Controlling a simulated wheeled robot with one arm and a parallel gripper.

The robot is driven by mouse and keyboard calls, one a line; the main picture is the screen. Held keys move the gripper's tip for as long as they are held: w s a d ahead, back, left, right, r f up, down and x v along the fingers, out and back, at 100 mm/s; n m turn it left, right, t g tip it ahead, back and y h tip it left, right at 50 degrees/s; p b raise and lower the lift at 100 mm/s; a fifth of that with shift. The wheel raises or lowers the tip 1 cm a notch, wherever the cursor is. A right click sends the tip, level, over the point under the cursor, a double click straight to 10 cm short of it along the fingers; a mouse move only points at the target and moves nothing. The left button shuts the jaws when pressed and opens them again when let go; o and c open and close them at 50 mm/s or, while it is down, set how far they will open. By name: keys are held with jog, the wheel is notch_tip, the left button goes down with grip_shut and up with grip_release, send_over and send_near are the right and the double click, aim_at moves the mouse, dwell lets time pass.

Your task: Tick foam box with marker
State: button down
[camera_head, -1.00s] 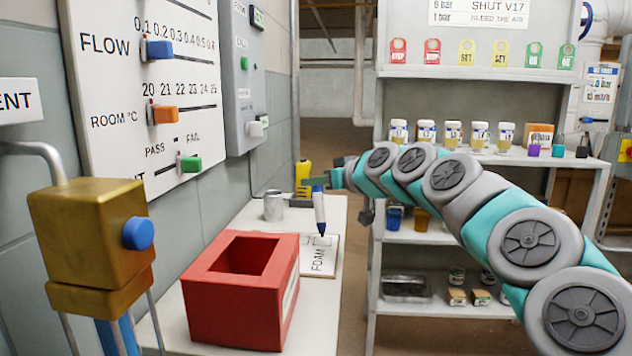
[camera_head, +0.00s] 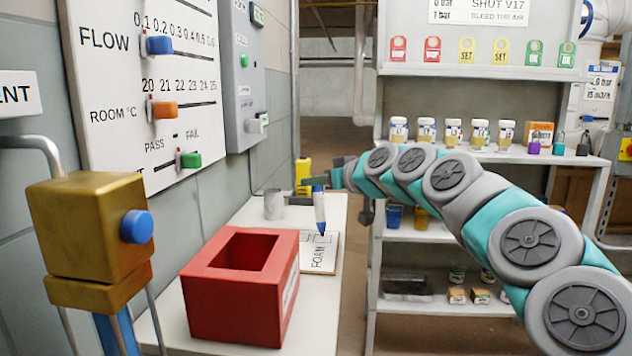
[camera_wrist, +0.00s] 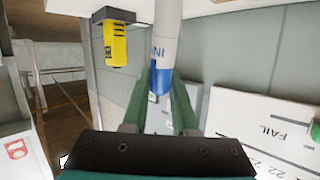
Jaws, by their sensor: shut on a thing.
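My gripper (camera_head: 318,184) is shut on a marker (camera_head: 320,210) with a white barrel and a blue lower end. The marker stands nearly upright with its blue end down, over the far part of a white card lettered FOAM (camera_head: 318,260). Small outlined boxes show at the card's far edge, partly behind the marker. I cannot tell whether the tip touches the card. In the wrist view, the marker (camera_wrist: 165,45) lies between the green fingers.
A red open-topped box (camera_head: 235,315) stands in front of the card on the white bench (camera_head: 232,222). A grey cylinder (camera_head: 273,204) and a yellow object (camera_head: 303,172) are behind. A wall panel with sliders (camera_head: 150,85) is at left, shelves (camera_head: 470,155) at right.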

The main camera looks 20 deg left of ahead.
jog(key=shift+f, duration=0.25)
dwell(0.3)
jog(key=shift+w+d+b, duration=0.15)
jog(key=shift+w+b, duration=0.15)
jog(key=shift+w+d, duration=0.15)
jog(key=shift+s+f, duration=0.1)
jog(key=shift+s, duration=0.1)
jog(key=shift+s+a, duration=0.3)
jog(key=shift+a, duration=0.05)
jog(key=shift+s+a+b, duration=0.3)
jog(key=shift+s+a, duration=0.1)
jog(key=shift+s, duration=0.1)
jog(key=shift+w+d, duration=0.35)
jog(key=shift+w, duration=0.35)
jog(key=shift+s+d+b, duration=0.35)
jog(key=shift+s+b, duration=0.05)
jog(key=shift+b, duration=0.15)
dwell(0.5)
